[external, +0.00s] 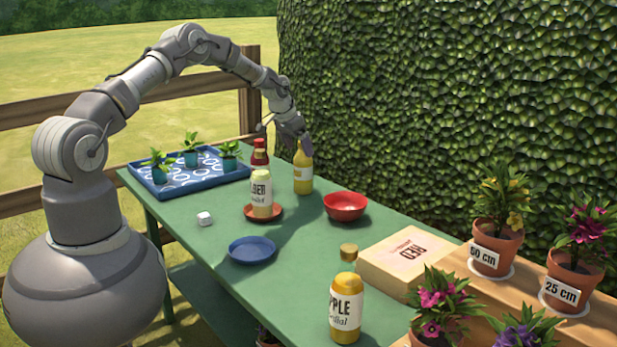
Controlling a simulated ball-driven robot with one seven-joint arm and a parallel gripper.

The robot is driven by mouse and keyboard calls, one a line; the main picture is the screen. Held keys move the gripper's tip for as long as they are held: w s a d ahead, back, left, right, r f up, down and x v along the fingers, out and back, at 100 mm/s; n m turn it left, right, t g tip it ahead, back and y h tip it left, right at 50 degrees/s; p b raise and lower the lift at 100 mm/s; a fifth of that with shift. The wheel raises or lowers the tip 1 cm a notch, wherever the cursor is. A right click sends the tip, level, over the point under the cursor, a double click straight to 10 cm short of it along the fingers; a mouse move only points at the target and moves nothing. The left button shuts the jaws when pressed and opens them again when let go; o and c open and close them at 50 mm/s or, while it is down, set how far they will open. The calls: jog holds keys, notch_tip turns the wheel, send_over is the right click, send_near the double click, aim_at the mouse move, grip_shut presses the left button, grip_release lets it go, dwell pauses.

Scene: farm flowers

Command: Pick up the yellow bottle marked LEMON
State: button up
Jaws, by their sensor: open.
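A yellow bottle (303,172) with a pale label stands upright near the far edge of the green table. The writing on its label is too small to read. My gripper (285,137) is open and hangs just above and to the left of its top. One finger overlaps the bottle's neck in the picture; I cannot tell whether they touch. A pale yellow bottle (262,190), its label partly readable as "LDER", stands on a red saucer (279,213), left of the yellow bottle. A golden bottle (346,305) with "PPLE" showing stands at the near end.
A red-capped bottle (260,153) stands behind the pale one. A red bowl (345,206), blue plate (252,250), white cube (205,219) and box marked RED (397,262) share the table (200,270). A blue tray (205,184) holds seedlings. Flower pots stand at right.

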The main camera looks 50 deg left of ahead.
aim_at(302, 156)
jog(key=x, duration=0.1)
jog(key=b+x, duration=0.1)
jog(key=x, duration=0.1)
jog(key=b+x, duration=0.1)
jog(key=x, duration=0.1)
jog(key=shift+w+a+f, duration=0.15)
jog(key=shift+w+a, duration=0.05)
jog(key=shift+a, duration=0.1)
grip_shut()
